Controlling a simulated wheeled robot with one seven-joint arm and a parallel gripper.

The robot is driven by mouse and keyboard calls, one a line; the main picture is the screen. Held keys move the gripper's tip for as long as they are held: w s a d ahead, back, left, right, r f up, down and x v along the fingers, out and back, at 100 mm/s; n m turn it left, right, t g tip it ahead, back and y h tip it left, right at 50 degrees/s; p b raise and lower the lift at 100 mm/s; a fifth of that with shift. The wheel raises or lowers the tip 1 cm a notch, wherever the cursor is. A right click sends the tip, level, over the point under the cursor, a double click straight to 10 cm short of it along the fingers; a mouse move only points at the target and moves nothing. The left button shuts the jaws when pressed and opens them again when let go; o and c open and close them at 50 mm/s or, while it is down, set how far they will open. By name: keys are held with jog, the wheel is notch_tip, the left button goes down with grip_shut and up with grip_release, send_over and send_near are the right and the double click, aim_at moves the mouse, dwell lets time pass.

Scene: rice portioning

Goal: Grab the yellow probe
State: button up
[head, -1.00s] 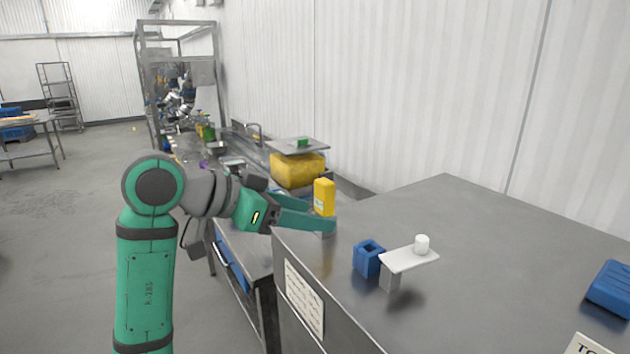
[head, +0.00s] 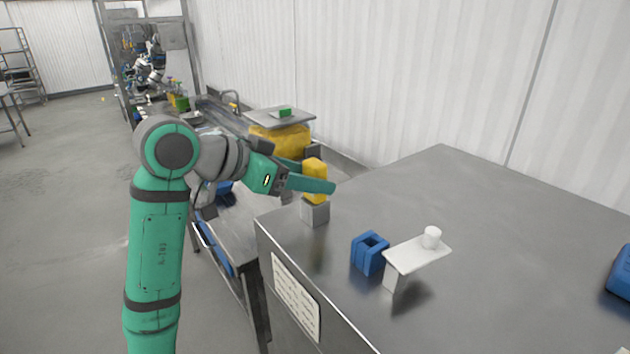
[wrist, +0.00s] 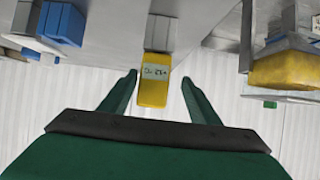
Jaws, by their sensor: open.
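The yellow probe (head: 314,176) stands upright on a small grey block (head: 315,212) near the left edge of the steel table. In the wrist view the yellow probe (wrist: 154,85), with a small display, lies between the two green fingers, with a gap on each side. My gripper (head: 318,178) is open around the probe, and one finger passes in front of it in the head view. In the wrist view my gripper (wrist: 161,78) holds nothing.
A blue open holder (head: 369,254) and a white raised plate (head: 416,255) with a small white cup (head: 431,238) stand to the right on the table. A large yellow container (head: 283,140) is behind the probe. The table's right part is mostly clear.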

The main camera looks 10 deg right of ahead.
jog(key=d, duration=0.1)
jog(key=d+f, duration=0.1)
jog(key=d, duration=0.1)
jog(key=d+f, duration=0.1)
jog(key=shift+w+d, duration=0.4)
jog(key=shift+a, duration=0.1)
jog(key=c, duration=1.2)
jog(key=shift+o, duration=0.2)
jog(key=shift+w+r, duration=0.1)
jog(key=shift+r, duration=0.1)
